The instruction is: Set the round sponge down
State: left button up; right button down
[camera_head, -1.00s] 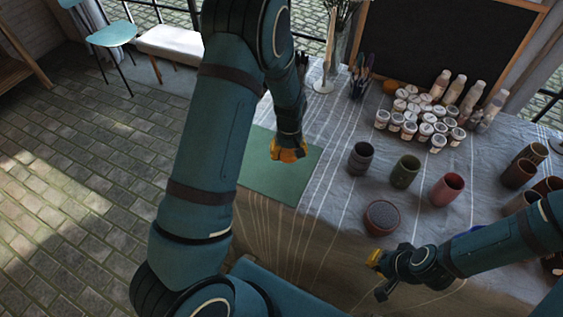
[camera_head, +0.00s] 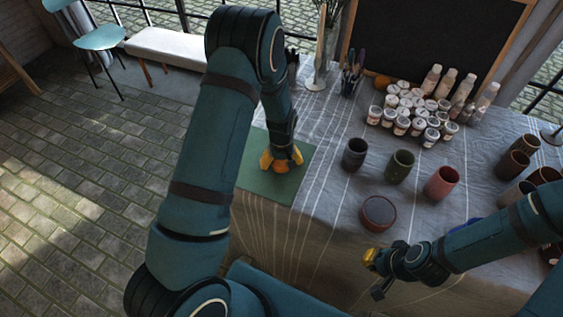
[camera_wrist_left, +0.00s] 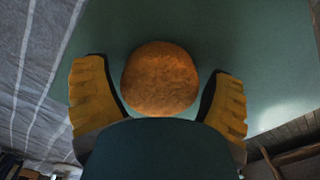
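The round orange-brown sponge (camera_wrist_left: 160,79) lies on the green mat (camera_wrist_left: 210,30) in the left wrist view. It also shows in the head view (camera_head: 281,168), low between my left fingers on the mat (camera_head: 256,183). My left gripper (camera_head: 282,159) points down over the mat and is open. In the left wrist view its two yellow fingers (camera_wrist_left: 160,100) stand on either side of the sponge with a gap on each side. My right gripper (camera_head: 372,262) hangs near the front edge of the table; how its fingers stand is unclear.
A dark red round dish (camera_head: 379,213) and several cups, such as a green one (camera_head: 400,167), stand right of the mat on the cloth-covered table (camera_head: 325,190). Paint jars (camera_head: 418,112) and an orange round thing (camera_head: 382,82) are farther back. The mat around the sponge is clear.

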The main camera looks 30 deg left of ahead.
pick_arm(q)
jog(key=shift+o, duration=0.3)
jog(key=shift+r, duration=0.1)
jog(key=shift+r, duration=0.25)
notch_tip(320, 180, up, 10)
jog(key=shift+r+p, duration=0.25)
jog(key=shift+p, duration=0.9)
jog(key=s+d+f+m, duration=0.1)
jog(key=s+d+f, duration=0.1)
jog(key=s, duration=0.1)
jog(key=s+d+f+m+h, duration=0.1)
jog(key=s+d+f, duration=0.2)
jog(key=s+d+f+m+h, duration=0.1)
jog(key=s+d+f, duration=0.2)
jog(key=shift+s+d+f+t, duration=0.1)
jog(key=shift+d+f+t, duration=0.05)
jog(key=shift+t, duration=0.15)
jog(key=s+d+f+m+t+h, duration=0.1)
jog(key=s+d+m, duration=0.1)
jog(key=s+d, duration=0.5)
jog(key=shift+s+f+m+h, duration=0.15)
jog(key=shift+s+m+h, duration=0.15)
jog(key=shift+s+h, duration=0.15)
